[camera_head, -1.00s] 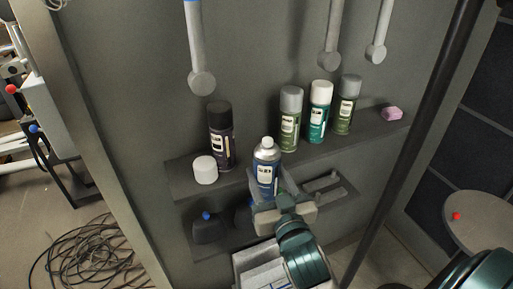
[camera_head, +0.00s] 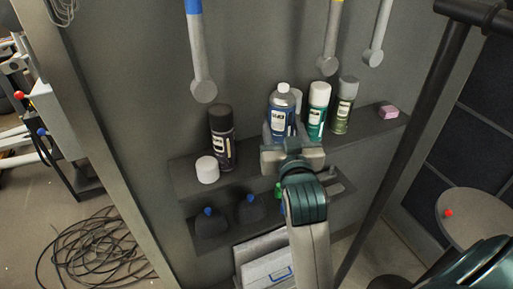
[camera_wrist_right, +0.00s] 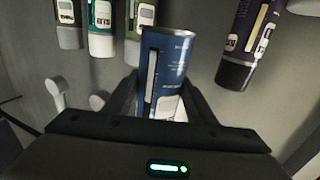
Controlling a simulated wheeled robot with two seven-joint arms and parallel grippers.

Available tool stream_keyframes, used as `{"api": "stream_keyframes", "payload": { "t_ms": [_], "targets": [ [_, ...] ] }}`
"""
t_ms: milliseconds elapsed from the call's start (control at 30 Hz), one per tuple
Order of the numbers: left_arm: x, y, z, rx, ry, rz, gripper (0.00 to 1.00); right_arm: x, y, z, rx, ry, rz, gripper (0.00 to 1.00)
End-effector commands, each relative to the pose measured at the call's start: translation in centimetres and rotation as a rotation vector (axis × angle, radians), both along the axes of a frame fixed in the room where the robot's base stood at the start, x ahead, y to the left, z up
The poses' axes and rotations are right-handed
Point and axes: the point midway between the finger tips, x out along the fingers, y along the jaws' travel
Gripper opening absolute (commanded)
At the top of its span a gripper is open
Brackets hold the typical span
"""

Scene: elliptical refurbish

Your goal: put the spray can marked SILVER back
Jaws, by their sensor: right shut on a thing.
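My right gripper (camera_head: 290,148) is shut on a blue spray can (camera_head: 282,112) with a bare silvery top, held about upright at the upper shelf (camera_head: 255,150). Its marking is too small to read. It also shows between the fingers in the right wrist view (camera_wrist_right: 168,65). In the head view it largely covers a grey-capped green can (camera_head: 297,94). A teal can with a white cap (camera_head: 317,112) and an olive can (camera_head: 344,108) stand to its right. I cannot tell whether the blue can touches the shelf. My left gripper is not in view.
A dark can (camera_head: 221,138) and a loose white cap (camera_head: 207,170) stand on the shelf's left part, with free room right of them. A pink block (camera_head: 388,111) lies at the right end. Dark bottles (camera_head: 250,208) stand on the lower shelf. Long handles (camera_head: 203,70) hang above.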

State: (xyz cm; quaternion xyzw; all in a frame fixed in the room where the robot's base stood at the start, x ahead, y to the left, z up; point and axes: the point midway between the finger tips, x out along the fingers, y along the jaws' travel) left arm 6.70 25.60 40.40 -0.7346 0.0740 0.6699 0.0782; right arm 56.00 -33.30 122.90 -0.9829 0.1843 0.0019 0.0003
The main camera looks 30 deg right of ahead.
Motion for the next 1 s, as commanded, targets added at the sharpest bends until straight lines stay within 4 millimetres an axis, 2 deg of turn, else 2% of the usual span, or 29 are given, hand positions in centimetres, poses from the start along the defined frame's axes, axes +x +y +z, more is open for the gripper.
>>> {"api": "stream_keyframes", "payload": {
  "t_ms": [533, 600, 1000],
  "targets": [
    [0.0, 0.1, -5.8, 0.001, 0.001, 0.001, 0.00, 2.4, 0.2, -1.9, -0.001, -0.005, 0.000, 0.10],
    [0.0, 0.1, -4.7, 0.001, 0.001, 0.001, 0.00, 3.7, 0.3, -2.1, 0.000, 0.004, 0.000, 0.10],
    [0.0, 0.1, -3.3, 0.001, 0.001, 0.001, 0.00, 10.2, 0.7, -5.9, -0.001, 0.000, 0.000, 0.10]
  ]
}}
